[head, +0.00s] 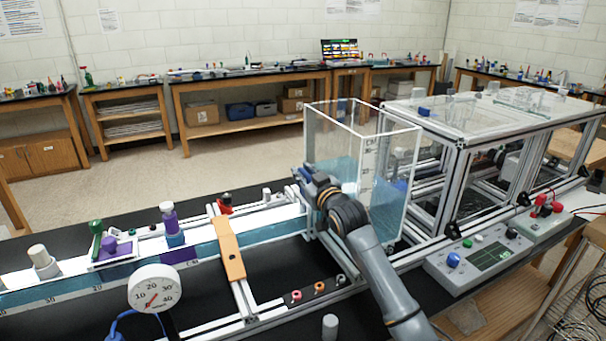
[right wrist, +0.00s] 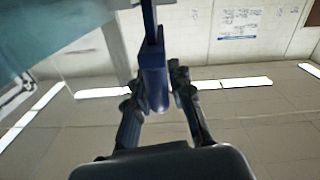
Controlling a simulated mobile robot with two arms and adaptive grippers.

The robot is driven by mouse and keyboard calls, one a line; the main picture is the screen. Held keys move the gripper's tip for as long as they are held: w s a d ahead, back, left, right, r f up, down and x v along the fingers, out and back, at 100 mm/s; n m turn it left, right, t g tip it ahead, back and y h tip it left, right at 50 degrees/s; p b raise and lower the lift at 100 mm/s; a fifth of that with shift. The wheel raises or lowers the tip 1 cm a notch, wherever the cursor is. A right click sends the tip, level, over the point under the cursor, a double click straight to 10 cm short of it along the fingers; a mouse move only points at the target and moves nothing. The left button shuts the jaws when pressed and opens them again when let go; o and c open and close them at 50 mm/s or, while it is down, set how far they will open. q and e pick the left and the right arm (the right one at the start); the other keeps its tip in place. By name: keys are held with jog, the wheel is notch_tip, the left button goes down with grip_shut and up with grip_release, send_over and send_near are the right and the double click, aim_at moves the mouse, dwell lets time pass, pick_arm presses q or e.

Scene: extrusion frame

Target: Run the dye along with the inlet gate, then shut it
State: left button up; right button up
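My right gripper (head: 308,187) is at the left end of the clear water tank (head: 388,205), where the water channel (head: 275,230) meets it. In the right wrist view, a blue handle (right wrist: 154,88), apparently the inlet gate's, stands between the fingers (right wrist: 156,92), which are close on both sides and look shut on it. In the head view my arm hides the handle and gate. The channel holds blue-green water. My left gripper is not in view.
An orange bridge (head: 229,252) crosses the channel. A round dial gauge (head: 155,289) stands in front. A tray with a purple item (head: 109,246) is farther left. A grey control box (head: 478,257) with knobs sits right of my arm. Small colored rings (head: 319,288) lie in front.

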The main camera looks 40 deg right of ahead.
jog(key=shift+o, duration=0.7)
jog(key=shift+f, duration=0.1)
jog(key=shift+s, duration=0.15)
jog(key=v, duration=1.1)
jog(key=shift+s, duration=0.35)
dwell(5.6)
